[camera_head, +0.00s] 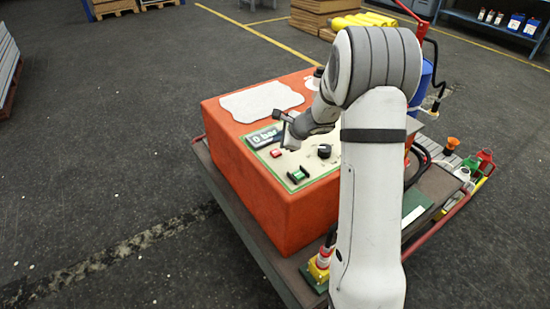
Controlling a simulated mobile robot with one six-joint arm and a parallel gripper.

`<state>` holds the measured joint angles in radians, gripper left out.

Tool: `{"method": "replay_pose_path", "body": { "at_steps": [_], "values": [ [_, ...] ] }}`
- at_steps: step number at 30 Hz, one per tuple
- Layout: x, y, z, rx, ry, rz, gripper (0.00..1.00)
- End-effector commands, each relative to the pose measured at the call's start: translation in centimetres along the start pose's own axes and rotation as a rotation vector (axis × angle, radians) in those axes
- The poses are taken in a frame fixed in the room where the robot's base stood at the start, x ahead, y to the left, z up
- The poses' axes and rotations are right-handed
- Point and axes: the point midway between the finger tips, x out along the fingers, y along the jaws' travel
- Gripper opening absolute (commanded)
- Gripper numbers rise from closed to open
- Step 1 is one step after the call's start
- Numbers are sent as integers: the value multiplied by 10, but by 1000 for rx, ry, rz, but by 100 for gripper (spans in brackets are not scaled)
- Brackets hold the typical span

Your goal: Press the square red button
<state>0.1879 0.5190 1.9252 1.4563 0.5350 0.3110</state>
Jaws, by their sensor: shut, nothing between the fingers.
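The square red button (276,153) is a small red block on the light, green-edged control panel (315,166) on top of an orange box. It shows just below a display (264,137) and left of my gripper. My gripper (287,133) is shut and empty. In the picture its tip is above and slightly right of the red button; I cannot tell the exact height between them. Part of the panel behind my gripper and arm is hidden.
A black knob (324,151) and a green switch (298,174) sit on the same panel. The orange box (285,215) stands on a cart with a red rail, bottles and a yellow-red device (320,264) at its edge. The dark floor at left is clear.

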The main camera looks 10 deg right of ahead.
Motion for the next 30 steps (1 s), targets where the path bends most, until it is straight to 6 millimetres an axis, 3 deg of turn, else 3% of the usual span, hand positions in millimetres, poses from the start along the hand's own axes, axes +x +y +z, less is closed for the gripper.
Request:
{"method": "replay_pose_path", "body": {
  "at_steps": [1, 6, 30],
  "values": [
    [10, 7, -7, 0, 0, 0, 0],
    [18, 13, -13, 0, 0, -1, 0],
    [17, 13, -14, 1, 1, -1, 0]
  ]
}}
